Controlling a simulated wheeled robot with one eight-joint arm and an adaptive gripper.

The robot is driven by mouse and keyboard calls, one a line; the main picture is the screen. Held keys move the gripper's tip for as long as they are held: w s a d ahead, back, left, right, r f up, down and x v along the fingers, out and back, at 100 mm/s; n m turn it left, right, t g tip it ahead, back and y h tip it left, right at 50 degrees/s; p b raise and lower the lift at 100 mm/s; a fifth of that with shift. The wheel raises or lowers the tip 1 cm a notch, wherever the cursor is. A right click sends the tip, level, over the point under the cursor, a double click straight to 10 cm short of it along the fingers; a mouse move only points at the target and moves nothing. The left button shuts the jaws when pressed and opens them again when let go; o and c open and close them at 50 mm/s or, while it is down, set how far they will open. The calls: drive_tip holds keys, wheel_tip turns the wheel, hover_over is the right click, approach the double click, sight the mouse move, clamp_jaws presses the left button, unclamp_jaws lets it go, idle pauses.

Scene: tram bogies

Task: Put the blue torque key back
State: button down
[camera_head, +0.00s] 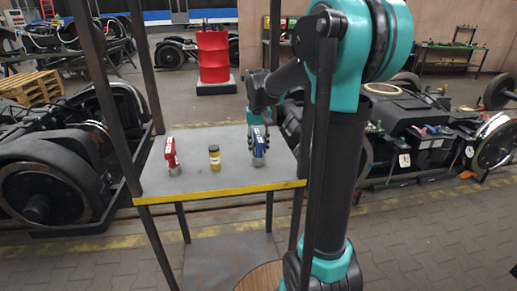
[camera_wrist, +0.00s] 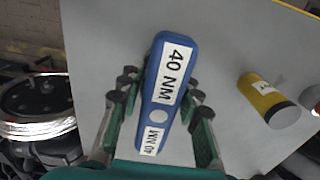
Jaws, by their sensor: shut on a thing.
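The blue torque key (camera_head: 259,146) stands upright at the right end of the grey table (camera_head: 225,178) with the yellow front edge. In the wrist view the blue key (camera_wrist: 153,115) shows white labels reading "40 NM". My gripper (camera_head: 258,139) is around the key from behind; in the wrist view the fingers of my gripper (camera_wrist: 158,110) lie on both sides of it. It is shut on the key. The key's base appears at the table top; I cannot tell whether it touches.
A yellow container with a dark lid (camera_head: 214,158) stands mid-table, and a red tool (camera_head: 172,156) stands at the left. Dark posts frame the table. Bogies stand on both sides, and a red barrel (camera_head: 213,56) is behind. Table space is free between the objects.

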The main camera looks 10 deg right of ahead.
drive_tip(key=shift+f, duration=0.3)
drive_tip(key=shift+f, duration=0.1)
drive_tip(key=c, duration=1.1)
unclamp_jaws()
drive_tip(key=shift+o, duration=0.2)
wheel_tip(320, 180, up, 12)
drive_tip(key=shift+r, duration=0.15)
